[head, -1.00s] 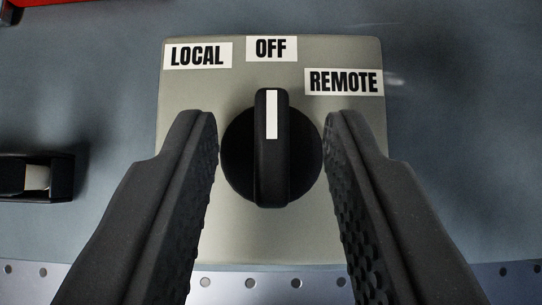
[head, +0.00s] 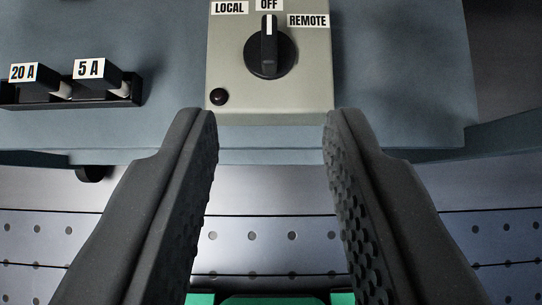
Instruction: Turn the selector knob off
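The selector knob (head: 269,52) is black and round with a raised grip bar and a white pointer line. It sits on a beige plate (head: 310,85) at the top middle of the head view. The white line points up at the OFF label (head: 268,5), between LOCAL (head: 229,8) on the left and REMOTE (head: 308,21) on the right. My gripper (head: 271,118) is open and empty. Its fingertips appear below the knob in the picture, apart from it.
A black holder (head: 30,97) with blocks marked 20 A (head: 32,82) and 5 A (head: 98,75) lies left of the plate. A small black button (head: 219,97) is at the plate's lower left. The blue-grey panel edge (head: 270,157) crosses below, with perforated metal (head: 260,225) beneath.

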